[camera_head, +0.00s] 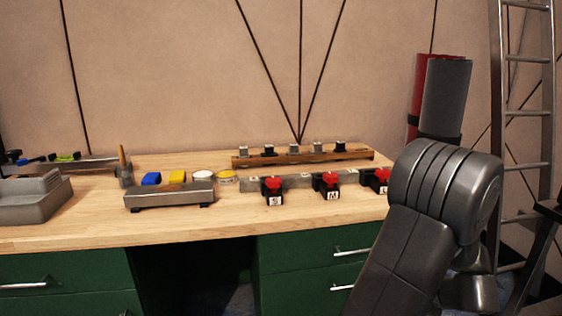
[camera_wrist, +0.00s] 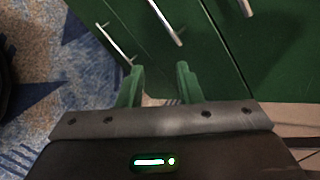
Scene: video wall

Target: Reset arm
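My gripper (camera_wrist: 160,85) shows in the wrist view with its two fingers apart and nothing between them. It points toward the green drawer fronts (camera_wrist: 215,55) and their metal handles, with patterned carpet to the left. In the head view my arm rises at the right, in front of the workbench, bent at a dark grey joint. The gripper itself is not visible in the head view.
Red and grey cylinders (camera_head: 444,95) and a ladder (camera_head: 527,110) stand at right.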

